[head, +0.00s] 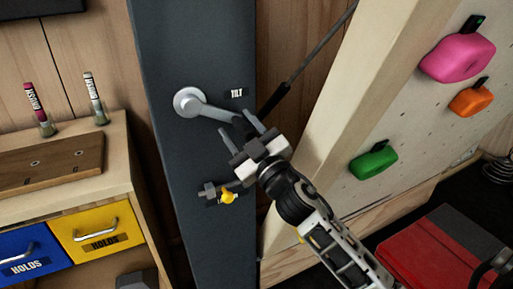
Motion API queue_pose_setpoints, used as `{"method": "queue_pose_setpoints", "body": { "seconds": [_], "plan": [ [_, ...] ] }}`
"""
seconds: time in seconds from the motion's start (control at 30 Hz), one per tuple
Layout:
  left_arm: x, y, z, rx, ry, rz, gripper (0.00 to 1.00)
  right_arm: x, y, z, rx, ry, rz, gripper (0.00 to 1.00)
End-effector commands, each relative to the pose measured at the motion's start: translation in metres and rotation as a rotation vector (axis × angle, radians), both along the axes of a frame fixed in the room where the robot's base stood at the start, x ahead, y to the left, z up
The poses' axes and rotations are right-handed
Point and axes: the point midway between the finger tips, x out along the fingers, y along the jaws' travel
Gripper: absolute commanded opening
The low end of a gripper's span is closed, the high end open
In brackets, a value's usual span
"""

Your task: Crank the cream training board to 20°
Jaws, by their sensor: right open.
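The cream training board (441,110) leans at the right with pink, orange and green holds on it. A dark grey post (157,50) stands left of it. On the post is a silver crank (190,102) whose arm points right and slightly down, near a TILT label (237,93). My right gripper (236,130) is open, its fingers at the crank's outer end. The crank's handle is partly hidden by the gripper, and I cannot tell whether they touch. A yellow knob (228,197) on a grey latch sits lower on the post. My left gripper is not in view.
A wooden cabinet (118,161) at the left has a blue drawer (28,254) and a yellow drawer (97,232). Two brushes and a brown wooden board (52,162) are on top. A black strut (303,72) runs beside the training board. A red item (440,250) lies at lower right.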

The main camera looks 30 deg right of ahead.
Motion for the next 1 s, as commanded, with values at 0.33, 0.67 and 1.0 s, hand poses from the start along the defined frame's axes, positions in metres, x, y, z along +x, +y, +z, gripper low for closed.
{"method": "queue_pose_setpoints", "body": {
  "seconds": [0.33, 0.67, 1.0],
  "plan": [
    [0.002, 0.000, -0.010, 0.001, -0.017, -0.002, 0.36, -0.069, -0.006, -0.030, 0.003, 0.006, 0.000, 0.48],
    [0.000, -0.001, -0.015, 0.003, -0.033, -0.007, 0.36, -0.130, -0.013, -0.052, 0.002, 0.006, -0.002, 0.48],
    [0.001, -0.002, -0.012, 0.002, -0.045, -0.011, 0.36, -0.144, -0.014, -0.054, 0.000, 0.003, 0.001, 0.48]
  ]
}}
